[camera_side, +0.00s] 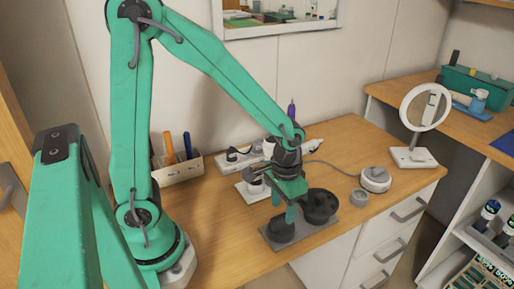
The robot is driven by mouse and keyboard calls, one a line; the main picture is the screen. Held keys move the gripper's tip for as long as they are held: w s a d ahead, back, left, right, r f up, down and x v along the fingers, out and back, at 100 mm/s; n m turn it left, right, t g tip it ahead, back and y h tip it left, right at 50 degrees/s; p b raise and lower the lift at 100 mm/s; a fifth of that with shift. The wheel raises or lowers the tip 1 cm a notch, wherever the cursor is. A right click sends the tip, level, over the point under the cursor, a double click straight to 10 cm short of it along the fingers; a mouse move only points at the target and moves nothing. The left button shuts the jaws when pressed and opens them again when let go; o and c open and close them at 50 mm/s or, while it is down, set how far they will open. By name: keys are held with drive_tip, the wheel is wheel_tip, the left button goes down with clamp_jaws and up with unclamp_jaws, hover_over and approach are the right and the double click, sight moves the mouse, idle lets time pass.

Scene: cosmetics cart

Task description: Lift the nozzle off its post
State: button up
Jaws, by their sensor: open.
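A grey plate (302,229) near the table's front edge carries two dark pieces. One is a low round dark piece (281,230) at its left end. The other is a wider dark cup-like piece (320,206) at its right end. I cannot tell for sure which is the nozzle, and no post shows under either. My gripper (283,207) points down with open green jaws, just above and behind the left piece. One finger overlaps that piece in the view, so I cannot tell whether they touch. Nothing shows between the jaws.
A white base with a dark piece (254,184) stands close behind the jaws. A tool box (178,171) is left. The front right tabletop is clear.

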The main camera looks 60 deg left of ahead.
sight(282, 216)
drive_tip(key=shift+f, duration=2.05)
clamp_jaws()
